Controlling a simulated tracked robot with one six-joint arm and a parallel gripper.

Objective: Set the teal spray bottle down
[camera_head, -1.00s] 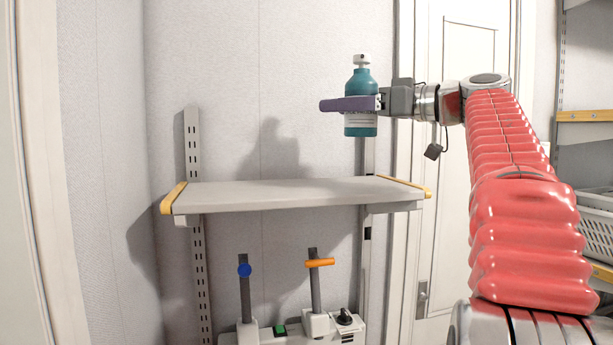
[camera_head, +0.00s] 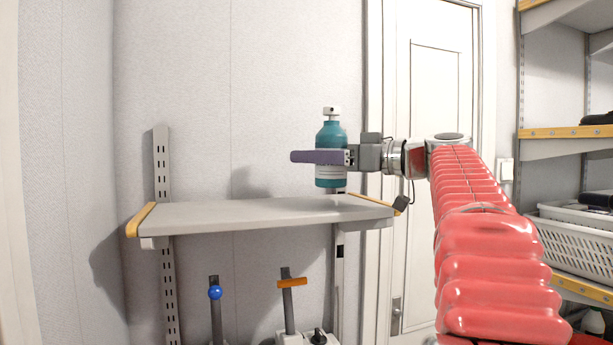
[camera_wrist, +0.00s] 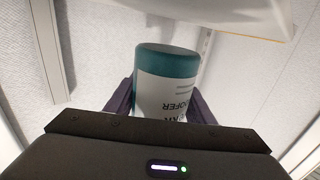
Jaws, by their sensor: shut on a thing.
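The teal spray bottle (camera_head: 331,137) has a white label and a white top. It is upright in the head view, over the right part of the grey wall shelf (camera_head: 230,212), with its base a little above the shelf's back edge in the picture. My gripper (camera_head: 318,157), with purple fingers, is shut around the bottle's middle from the right. In the wrist view the bottle (camera_wrist: 165,75) shows its teal base end and upside-down label lettering between the dark fingers. The bottle's top is hidden there.
The shelf top is bare, with yellow end strips (camera_head: 140,219). Below it stand posts with a blue knob (camera_head: 215,292) and an orange handle (camera_head: 292,283). A white door (camera_head: 435,110) is behind my arm. Shelving with a white basket (camera_head: 580,240) stands at right.

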